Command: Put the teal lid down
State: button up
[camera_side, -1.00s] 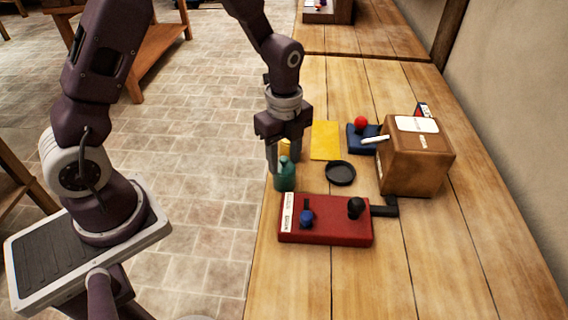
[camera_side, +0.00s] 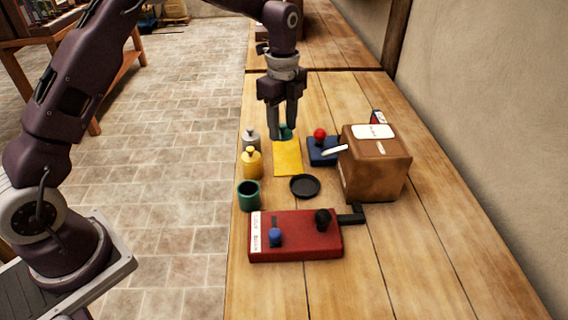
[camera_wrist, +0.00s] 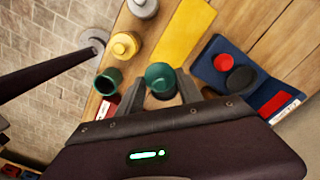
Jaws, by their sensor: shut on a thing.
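My gripper (camera_side: 284,136) is shut on the teal lid (camera_side: 286,131) and holds it near the far end of the yellow mat (camera_side: 287,160). The lid also shows between the fingers in the wrist view (camera_wrist: 160,78). Its exact height above the mat or table is hard to tell. The teal jar (camera_side: 249,197) stands open at the table's left edge, apart from the gripper. Its dark inside shows in the wrist view (camera_wrist: 107,82).
A yellow jar (camera_side: 252,164) and a grey jar (camera_side: 251,140) stand left of the mat. A blue box with a red knob (camera_side: 321,136), a brown box (camera_side: 376,170), a dark round dish (camera_side: 305,187) and a red lever box (camera_side: 296,240) stand nearby. The table's front right is clear.

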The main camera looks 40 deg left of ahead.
aim_at(288, 164)
jog(key=w+f, duration=0.1)
jog(key=f, duration=0.2)
jog(key=w+f, duration=0.1)
jog(key=f, duration=0.3)
jog(key=w+f, duration=0.1)
jog(key=f, duration=0.3)
jog(key=shift+a+f, duration=0.25)
jog(key=shift+a, duration=0.05)
jog(key=shift+f, duration=0.1)
jog(key=o, duration=1.4)
jog(key=shift+c, duration=0.2)
notch_tip(288, 164, up, 12)
jog(key=shift+r, duration=0.2)
